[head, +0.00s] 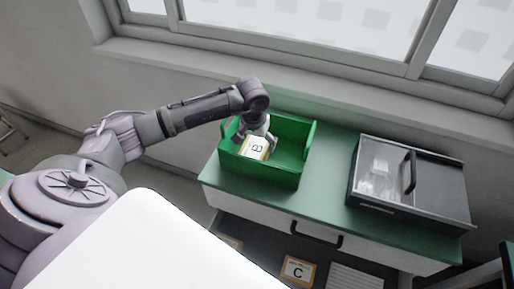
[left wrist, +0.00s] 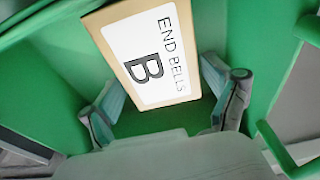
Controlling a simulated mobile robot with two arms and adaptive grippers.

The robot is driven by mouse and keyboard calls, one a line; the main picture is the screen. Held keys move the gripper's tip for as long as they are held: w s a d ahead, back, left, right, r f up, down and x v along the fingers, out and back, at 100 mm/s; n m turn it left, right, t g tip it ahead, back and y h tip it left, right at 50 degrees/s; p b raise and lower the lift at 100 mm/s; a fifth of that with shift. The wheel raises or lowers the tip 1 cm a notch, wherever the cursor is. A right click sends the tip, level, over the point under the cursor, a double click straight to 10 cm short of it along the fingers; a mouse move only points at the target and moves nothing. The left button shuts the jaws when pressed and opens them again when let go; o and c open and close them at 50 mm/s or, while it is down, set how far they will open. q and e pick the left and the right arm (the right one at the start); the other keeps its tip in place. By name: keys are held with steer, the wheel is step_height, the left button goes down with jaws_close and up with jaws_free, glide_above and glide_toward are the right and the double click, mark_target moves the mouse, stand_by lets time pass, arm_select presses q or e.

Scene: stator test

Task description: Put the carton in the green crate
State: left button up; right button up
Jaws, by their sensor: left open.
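The carton (head: 256,148) is a tan box with a white label marked B, inside the green crate (head: 262,177) at its left part. The crate stands on the green top of a cabinet below the window. In the left wrist view the carton (left wrist: 150,55) reads "END BELLS B" and the green crate walls (left wrist: 50,60) surround it. My left gripper (head: 257,136) reaches down into the crate over the carton. Its fingers (left wrist: 170,100) are open, one to each side of the carton's near end. Whether the carton rests on the crate floor cannot be told. My right gripper is not in view.
A carton marked C (head: 298,271) lies in the open space below. The window wall is close behind.

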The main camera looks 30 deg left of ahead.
mark_target(255, 147)
arm_select(q)
steer(key=r, duration=0.3)
steer(key=s+r+b, duration=0.1)
steer(key=r, duration=0.5)
steer(key=shift+s+d, duration=0.15)
